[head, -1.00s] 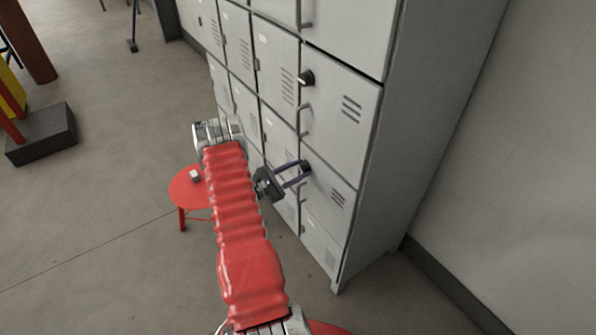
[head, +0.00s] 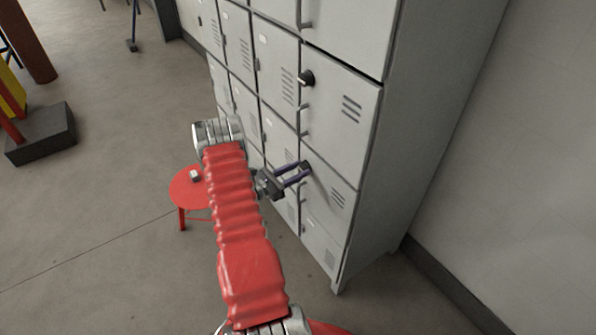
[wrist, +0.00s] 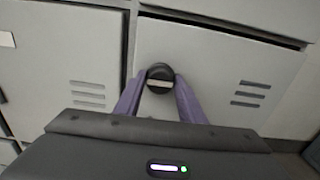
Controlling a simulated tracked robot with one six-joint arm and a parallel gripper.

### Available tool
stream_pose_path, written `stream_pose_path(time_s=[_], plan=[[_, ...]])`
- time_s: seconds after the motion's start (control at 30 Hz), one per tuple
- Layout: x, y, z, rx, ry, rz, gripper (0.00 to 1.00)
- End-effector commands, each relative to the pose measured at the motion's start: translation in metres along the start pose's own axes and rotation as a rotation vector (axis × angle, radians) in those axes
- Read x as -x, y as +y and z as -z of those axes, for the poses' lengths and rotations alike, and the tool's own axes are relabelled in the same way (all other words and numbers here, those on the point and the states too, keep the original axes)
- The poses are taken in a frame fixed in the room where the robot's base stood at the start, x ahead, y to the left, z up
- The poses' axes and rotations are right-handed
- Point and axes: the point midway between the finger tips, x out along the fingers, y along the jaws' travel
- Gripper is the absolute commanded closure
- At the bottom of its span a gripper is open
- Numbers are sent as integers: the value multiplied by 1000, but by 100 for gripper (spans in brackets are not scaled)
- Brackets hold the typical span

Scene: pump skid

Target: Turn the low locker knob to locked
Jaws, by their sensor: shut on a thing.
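The low locker knob is a round black knob (wrist: 160,76) with a pale bar across it, on a grey locker door (wrist: 215,60). In the wrist view the bar lies nearly level. My gripper (wrist: 160,85) is shut on this knob, with one purple finger on each side. In the head view my gripper (head: 304,170) reaches the lower door from the left, and its fingers mostly hide the knob there. Another black knob (head: 306,78) with a pale mark sits on the door above.
The grey locker bank (head: 425,130) has handles and vent slots on its doors. A small red round table (head: 183,190) with a small pale object (head: 195,175) stands left of my arm. A dark block (head: 42,135) lies farther left. Open floor lies between them.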

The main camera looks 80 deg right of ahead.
Motion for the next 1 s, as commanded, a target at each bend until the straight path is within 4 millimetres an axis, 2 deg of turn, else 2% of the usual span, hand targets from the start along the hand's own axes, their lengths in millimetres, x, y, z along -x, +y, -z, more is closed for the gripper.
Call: stream_pose_path(time_s=[0.07, 0.1, 0.37, 0.73, 0.87, 1.0], plan=[[0, -2, 4, 5, 7, 1, 86], [0, -2, 4, 4, 7, 1, 64], [0, -1, 2, 1, 3, 1, 45], [5, 0, 1, -1, 1, -1, 45], [17, 1, 1, -1, 1, -3, 45], [39, 1, 1, 0, 1, -3, 45]])
